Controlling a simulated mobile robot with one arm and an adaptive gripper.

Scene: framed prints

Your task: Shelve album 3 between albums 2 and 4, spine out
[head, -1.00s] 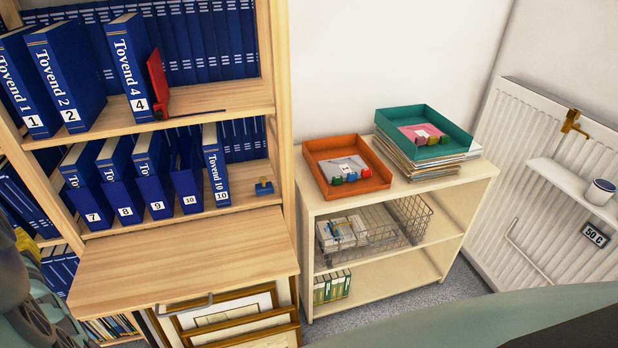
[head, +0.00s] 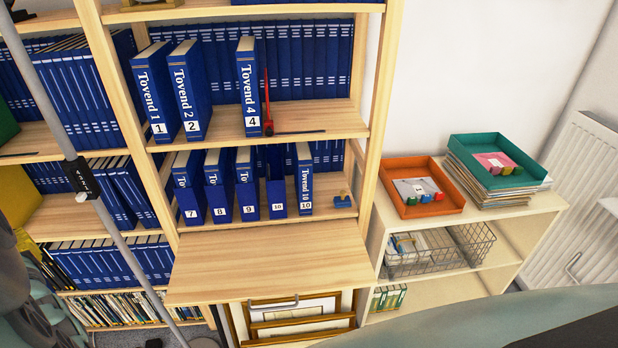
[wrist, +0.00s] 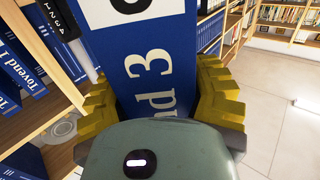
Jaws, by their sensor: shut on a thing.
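Album 3 (wrist: 160,60), blue with a white-lettered spine and a white label, is in my gripper (wrist: 158,85) in the wrist view. The yellow fingers are shut on its two sides, and its spine faces the wrist camera. In the head view, album 2 (head: 190,90) and album 4 (head: 248,88) stand upright on the upper shelf, spines out, with an open gap between them. Album 1 (head: 156,95) stands at the left of album 2. Album 3 and my gripper's fingers do not show in the head view.
A red bookend (head: 267,108) stands right of album 4. Albums 7 to 10 fill much of the shelf below (head: 330,208). A wooden ledge (head: 270,270) juts out underneath. A grey pole (head: 110,225) stands at left. An orange tray (head: 455,197) sits on the low cabinet at right.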

